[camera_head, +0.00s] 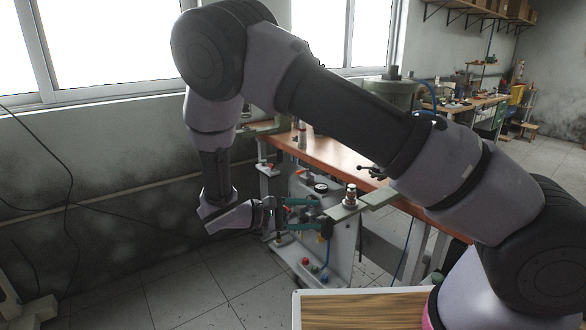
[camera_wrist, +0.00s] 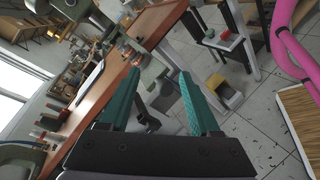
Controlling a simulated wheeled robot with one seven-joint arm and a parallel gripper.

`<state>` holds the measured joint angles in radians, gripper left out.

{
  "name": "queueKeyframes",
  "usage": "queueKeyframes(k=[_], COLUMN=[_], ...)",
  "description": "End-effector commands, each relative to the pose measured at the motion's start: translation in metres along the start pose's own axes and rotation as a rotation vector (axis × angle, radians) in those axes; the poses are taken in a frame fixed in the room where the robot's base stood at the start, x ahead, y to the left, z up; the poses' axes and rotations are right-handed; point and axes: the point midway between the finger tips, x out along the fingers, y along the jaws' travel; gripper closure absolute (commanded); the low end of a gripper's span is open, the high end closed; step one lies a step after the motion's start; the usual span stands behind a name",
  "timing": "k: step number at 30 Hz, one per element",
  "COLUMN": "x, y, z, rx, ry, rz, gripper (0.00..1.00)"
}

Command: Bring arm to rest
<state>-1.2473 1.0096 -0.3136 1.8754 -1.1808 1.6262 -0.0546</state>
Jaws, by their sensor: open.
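My gripper (camera_head: 303,214) is at the end of my bent arm, which arches across the head view from the lower right. Its two teal fingers are apart with nothing between them. In the wrist view the fingers of my gripper (camera_wrist: 158,88) show spread, with a grey machine part and floor seen beyond the gap. In the head view the gripper is in front of a grey machine cabinet (camera_head: 338,245) with coloured buttons. I cannot tell whether it touches the cabinet.
An orange-brown workbench (camera_head: 335,158) runs behind the gripper; it also fills the left of the wrist view (camera_wrist: 105,85). A wood-topped surface with a white rim (camera_head: 296,312) is at the bottom. Windows and a wall stand left.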

Motion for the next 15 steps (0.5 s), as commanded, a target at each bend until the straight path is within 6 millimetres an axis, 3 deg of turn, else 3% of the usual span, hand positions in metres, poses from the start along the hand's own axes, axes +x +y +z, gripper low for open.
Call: queueKeyframes(k=[3,15], x=[0.017,0.057], y=[0.026,0.088], z=[0.030,0.133], rx=[0.069,0.391], ry=[0.013,0.130], rz=[-0.227,-0.859], gripper=[0.37,0.37])
